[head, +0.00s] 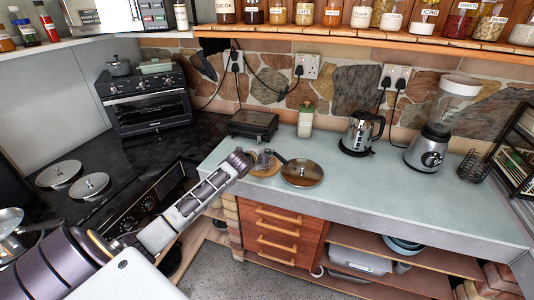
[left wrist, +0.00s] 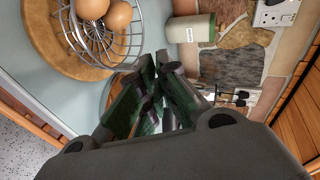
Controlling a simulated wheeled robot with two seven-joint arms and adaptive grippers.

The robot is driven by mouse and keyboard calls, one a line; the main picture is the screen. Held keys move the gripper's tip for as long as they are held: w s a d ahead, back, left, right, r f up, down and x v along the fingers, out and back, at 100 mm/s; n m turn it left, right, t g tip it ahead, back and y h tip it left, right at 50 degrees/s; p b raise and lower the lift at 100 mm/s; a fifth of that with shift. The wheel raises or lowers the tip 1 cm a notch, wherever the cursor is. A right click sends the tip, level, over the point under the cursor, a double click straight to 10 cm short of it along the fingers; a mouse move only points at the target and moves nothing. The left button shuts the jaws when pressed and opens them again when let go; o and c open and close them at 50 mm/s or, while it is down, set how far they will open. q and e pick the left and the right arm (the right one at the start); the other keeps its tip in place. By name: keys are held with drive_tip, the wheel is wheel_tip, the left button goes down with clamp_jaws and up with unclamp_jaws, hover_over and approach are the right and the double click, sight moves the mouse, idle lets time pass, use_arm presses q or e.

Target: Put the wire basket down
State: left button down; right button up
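The wire basket (left wrist: 128,45) holds brown eggs (left wrist: 117,15) and shows at the upper left of the left wrist view, over a round wooden board (left wrist: 45,38). In the head view the basket (head: 264,158) is small and partly hidden at my left gripper (head: 250,156). The board (head: 265,171) lies on the counter there. In the left wrist view my left gripper (left wrist: 157,68) has its dark fingertips close together at the basket's right edge, seemingly shut on its wire. Whether the basket's base touches the board is hard to tell. My right gripper is out of view.
A lidded pan (head: 302,173) stands just right of the board. A dark grill (head: 254,124) and a pale canister (head: 305,122) stand behind. A kettle (head: 357,133) and a blender (head: 430,145) are farther right. The counter's front right is clear.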

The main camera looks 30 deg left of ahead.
use_arm(q)
drive_tip(key=c, duration=1.6)
unclamp_jaws()
drive_tip(key=shift+c, duration=0.2)
drive_tip(key=shift+s, duration=0.1)
drive_tip(key=b+v, duration=0.1)
drive_tip(key=v, duration=1.1)
drive_tip(key=shift+r, duration=0.1)
